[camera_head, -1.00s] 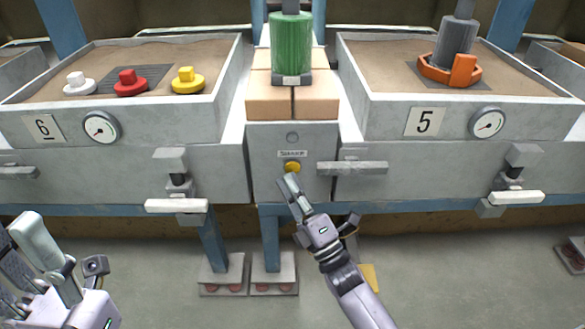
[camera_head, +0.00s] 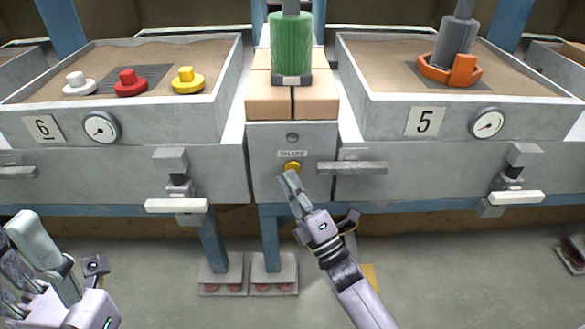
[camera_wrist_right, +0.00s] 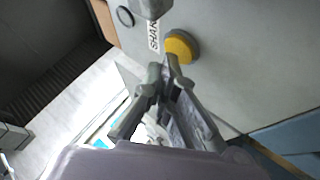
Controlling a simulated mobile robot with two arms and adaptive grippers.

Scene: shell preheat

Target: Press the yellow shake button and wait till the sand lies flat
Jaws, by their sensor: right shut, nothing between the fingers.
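The sand in bin 6 (camera_head: 60,112) and bin 5 (camera_head: 460,112) looks mostly level. My left gripper (camera_head: 38,240) is at the lower left, away from the panel; its fingers are partly out of frame.
White, red and yellow knobbed pieces (camera_head: 187,80) sit in bin 6. An orange piece with a grey cylinder (camera_head: 453,58) stands in bin 5. A green cylinder (camera_head: 291,45) stands above tan blocks. A lever handle (camera_head: 352,168) sticks out right of the button.

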